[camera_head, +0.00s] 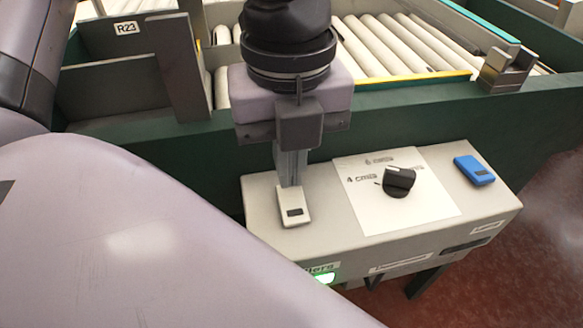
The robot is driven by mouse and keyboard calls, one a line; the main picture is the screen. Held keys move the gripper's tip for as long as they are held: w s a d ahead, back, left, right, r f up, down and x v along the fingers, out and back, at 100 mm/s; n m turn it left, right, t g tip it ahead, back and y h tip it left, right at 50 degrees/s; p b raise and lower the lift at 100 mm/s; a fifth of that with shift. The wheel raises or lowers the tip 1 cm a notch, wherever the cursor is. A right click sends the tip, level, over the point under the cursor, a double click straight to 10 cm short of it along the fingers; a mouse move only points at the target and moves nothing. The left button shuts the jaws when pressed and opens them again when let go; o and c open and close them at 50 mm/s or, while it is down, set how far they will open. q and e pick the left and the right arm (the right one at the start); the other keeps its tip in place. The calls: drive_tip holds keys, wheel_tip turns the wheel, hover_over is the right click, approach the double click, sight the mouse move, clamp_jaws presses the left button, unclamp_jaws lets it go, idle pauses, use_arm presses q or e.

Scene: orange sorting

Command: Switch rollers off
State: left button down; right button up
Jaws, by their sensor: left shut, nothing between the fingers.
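A pale grey control box (370,248) stands in front of the roller conveyor. On its left end is a white rocker switch (294,211). Below it, a partly hidden label ending in "llers" sits by a lit green lamp (323,278). My left gripper (290,180) points down, shut and empty, with its tips at the back end of the white switch. I cannot tell whether they touch it. A black rotary knob (399,181) on a white plate is in the middle, and a blue rocker switch (474,170) is at the right. My right gripper is not in view.
Behind the box runs a dark green conveyor frame (400,115) with pale rollers (385,45). A grey bracket (507,68) stands on its edge. A grey post (180,65) and an "R23" label (126,28) are at the left. My lilac arm fills the lower left.

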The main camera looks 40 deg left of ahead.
use_arm(q)
drive_tip(key=shift+f+b, duration=1)
drive_tip(key=shift+b, duration=0.15)
idle(0.9)
drive_tip(key=shift+r, duration=0.15)
drive_tip(key=shift+r+p, duration=1.85)
drive_tip(key=shift+r, duration=1.6)
drive_tip(key=shift+s+f, duration=0.1)
